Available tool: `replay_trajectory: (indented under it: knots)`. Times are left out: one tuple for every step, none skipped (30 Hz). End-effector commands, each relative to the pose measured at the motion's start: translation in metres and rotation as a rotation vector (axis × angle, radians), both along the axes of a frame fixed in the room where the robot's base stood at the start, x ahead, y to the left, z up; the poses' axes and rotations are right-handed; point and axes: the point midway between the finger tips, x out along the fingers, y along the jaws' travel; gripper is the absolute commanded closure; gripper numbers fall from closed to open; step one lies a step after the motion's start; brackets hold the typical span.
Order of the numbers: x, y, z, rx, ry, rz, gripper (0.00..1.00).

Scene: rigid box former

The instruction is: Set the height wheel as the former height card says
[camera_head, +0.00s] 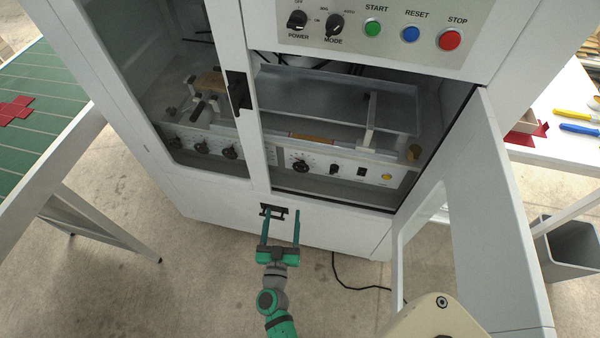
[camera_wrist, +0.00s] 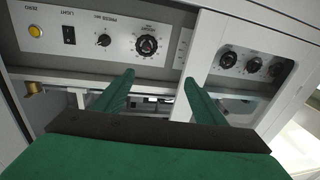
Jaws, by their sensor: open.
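The box former (camera_head: 330,228) is a white cabinet with an inner control strip (camera_head: 345,172). My gripper (camera_head: 281,222) is open and empty, in front of the cabinet's lower front, below the strip. In the wrist view the green fingers (camera_wrist: 160,80) are apart, touching no knob. I cannot make out a height card.
The right door (camera_head: 470,205) stands open; the left windowed door (camera_head: 185,90) is shut. STOP (camera_head: 450,40) and other buttons are above. A green-topped table (camera_head: 40,95) is left, a white bench (camera_head: 545,150) right.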

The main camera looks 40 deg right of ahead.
Motion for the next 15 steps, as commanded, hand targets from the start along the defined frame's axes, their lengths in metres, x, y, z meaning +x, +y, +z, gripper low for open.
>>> replay_trajectory:
  knots:
    - [0.013,-0.017,-0.001,-0.002,0.001,-0.034,0.35]
    - [0.018,-0.025,-0.003,-0.001,0.007,-0.051,0.35]
    - [0.025,-0.035,-0.005,0.0,0.014,-0.073,0.35]
    - [0.029,-0.043,-0.006,-0.001,0.019,-0.088,0.35]
    - [0.033,-0.049,-0.007,0.0,0.023,-0.101,0.35]
    - [0.037,-0.056,-0.008,0.001,0.03,-0.116,0.35]
    - [0.039,-0.061,-0.009,0.001,0.033,-0.124,0.35]
    - [0.041,-0.064,-0.01,0.002,0.037,-0.131,0.35]
    - [0.043,-0.068,-0.011,0.003,0.041,-0.139,0.35]
    - [0.045,-0.071,-0.011,0.003,0.042,-0.144,0.35]
    - [0.046,-0.073,-0.01,0.003,0.043,-0.147,0.35]
    - [0.048,-0.076,-0.011,0.003,0.044,-0.15,0.35]
    - [0.049,-0.078,-0.011,0.003,0.046,-0.151,0.35]
    - [0.051,-0.08,-0.011,0.004,0.047,-0.153,0.35]
    - [0.053,-0.083,-0.011,0.003,0.046,-0.151,0.35]
